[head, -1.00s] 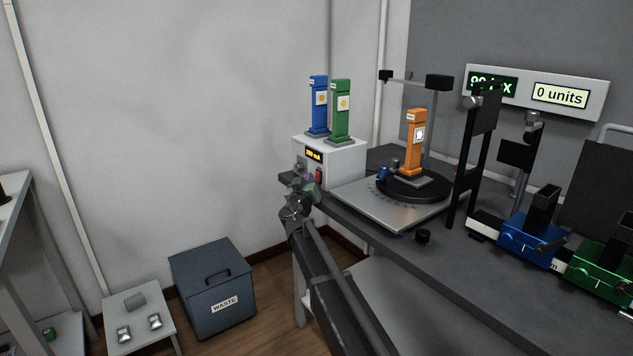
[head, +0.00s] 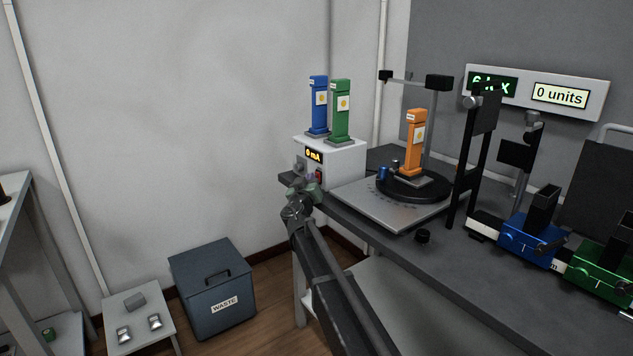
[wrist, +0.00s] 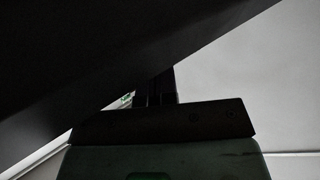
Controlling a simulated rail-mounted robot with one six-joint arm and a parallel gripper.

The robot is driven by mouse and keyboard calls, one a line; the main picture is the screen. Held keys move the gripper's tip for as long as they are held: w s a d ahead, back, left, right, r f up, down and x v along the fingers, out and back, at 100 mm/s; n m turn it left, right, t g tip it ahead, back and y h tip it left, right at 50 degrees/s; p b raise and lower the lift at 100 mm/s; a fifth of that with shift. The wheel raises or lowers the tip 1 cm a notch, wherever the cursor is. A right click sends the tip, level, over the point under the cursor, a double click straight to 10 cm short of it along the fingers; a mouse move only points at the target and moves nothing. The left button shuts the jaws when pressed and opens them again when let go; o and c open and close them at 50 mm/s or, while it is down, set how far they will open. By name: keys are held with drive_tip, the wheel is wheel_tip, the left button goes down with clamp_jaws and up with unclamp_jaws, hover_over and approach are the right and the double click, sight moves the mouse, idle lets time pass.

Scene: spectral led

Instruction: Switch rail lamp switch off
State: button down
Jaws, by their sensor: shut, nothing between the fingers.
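The rail lamp switch is a small red rocker (head: 318,174) on the front of the white power box (head: 345,157). The box display (head: 314,155) reads 0 mA. My gripper (head: 309,188) is just below and in front of the switch, at the box's lower front; whether it touches the switch I cannot tell. It is shut and empty. In the wrist view the dark fingers (wrist: 155,88) are close together, and the switch is not visible there. The orange lamp (head: 414,145) stands on the round black turntable, its face showing a yellow spot with no white glow.
Blue (head: 318,105) and green (head: 340,110) lamps stand upright on the box. The grey plate (head: 375,212) with the turntable lies right of my gripper. A black stand (head: 470,165) and blue and green rail carriages are farther right. A waste bin (head: 212,290) stands on the floor.

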drive_tip(key=shift+s+a+r, duration=0.15)
drive_tip(key=shift+s+a, duration=0.35)
drive_tip(key=shift+a, duration=0.05)
drive_tip(key=shift+a, duration=0.1)
drive_tip(key=s+a, duration=0.1)
drive_tip(key=s+a+p, duration=0.1)
drive_tip(key=s+a, duration=0.1)
drive_tip(key=shift+s+a+r, duration=0.1)
drive_tip(key=shift+a+r, duration=0.15)
drive_tip(key=shift+r, duration=0.1)
drive_tip(key=shift+r, duration=0.15)
idle(0.4)
